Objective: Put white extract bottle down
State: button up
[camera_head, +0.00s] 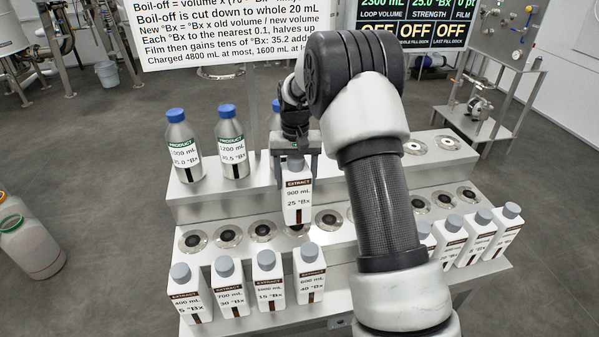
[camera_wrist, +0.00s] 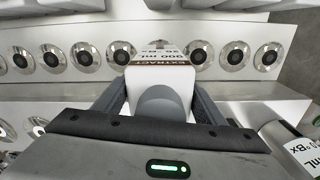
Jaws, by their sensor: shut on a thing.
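A white extract bottle (camera_head: 298,203) with a brown label band reading 900 mL, 25 °Bx is upright in the head view. My gripper (camera_head: 297,165) is shut on it near its top, over the row of round metal docks. In the wrist view the same bottle (camera_wrist: 161,82) sits between the two fingers of the gripper (camera_wrist: 158,100), its grey cap toward the camera. Its base is hidden in the wrist view, and I cannot tell whether it touches the dock shelf (camera_head: 185,221).
Several white extract bottles (camera_head: 229,289) stand along the front step, left and right. Silver product bottles with blue caps (camera_head: 183,148) stand on the raised back step. Several round docks (camera_head: 262,231) in the middle row are empty. My arm hides the centre right.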

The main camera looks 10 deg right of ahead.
jog(key=shift+w+f, duration=0.1)
jog(key=shift+f, duration=1.9)
jog(key=o, duration=2.1)
jog(key=shift+f, duration=0.1)
jog(key=shift+c, duration=0.2)
